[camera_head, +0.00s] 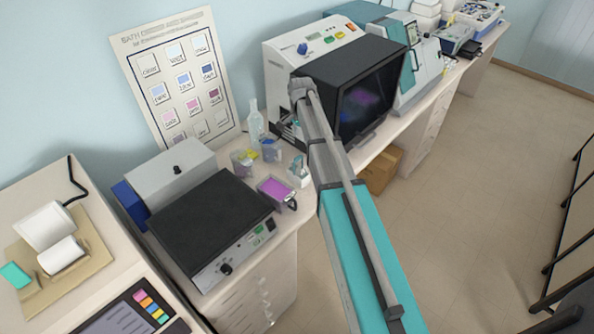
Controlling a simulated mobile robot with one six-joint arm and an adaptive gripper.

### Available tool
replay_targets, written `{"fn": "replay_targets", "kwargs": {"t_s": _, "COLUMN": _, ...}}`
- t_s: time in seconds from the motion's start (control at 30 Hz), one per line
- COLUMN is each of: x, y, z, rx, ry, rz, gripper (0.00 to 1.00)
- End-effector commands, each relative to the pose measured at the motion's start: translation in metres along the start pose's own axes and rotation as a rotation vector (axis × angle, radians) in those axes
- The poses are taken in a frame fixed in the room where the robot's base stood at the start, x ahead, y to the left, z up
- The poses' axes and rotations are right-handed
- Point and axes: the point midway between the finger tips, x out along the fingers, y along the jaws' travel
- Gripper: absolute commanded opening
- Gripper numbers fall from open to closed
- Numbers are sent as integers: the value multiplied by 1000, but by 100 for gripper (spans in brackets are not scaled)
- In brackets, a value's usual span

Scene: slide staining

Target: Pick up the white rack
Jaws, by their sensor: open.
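A small pale rack-like item (299,169) with teal parts stands on the bench just left of my arm, near the bench's front edge. It is the likeliest white rack, but it is too small to make out clearly. My arm reaches up from the bottom right across the middle of the view, passing in front of the bench edge and the dark-screened machine. I cannot make out my gripper or its fingers, which seem hidden behind the arm.
A purple-filled tray (275,191) sits left of the item, with clear containers (270,151) and a bottle (255,120) behind. A black-topped device (210,220) stands further left. The dark-fronted machine (362,85) stands right.

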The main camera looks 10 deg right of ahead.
Motion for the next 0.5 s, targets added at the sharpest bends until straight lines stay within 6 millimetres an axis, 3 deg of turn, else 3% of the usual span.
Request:
{"fn": "replay_targets", "kwargs": {"t_s": 0.13, "x": -10, "y": -9, "z": -6, "rx": 32, "ry": 0, "rz": 0, "gripper": 63}}
{"fn": "replay_targets", "kwargs": {"t_s": 0.5, "x": -10, "y": -11, "z": -7, "rx": 43, "ry": 0, "rz": 0, "gripper": 63}}
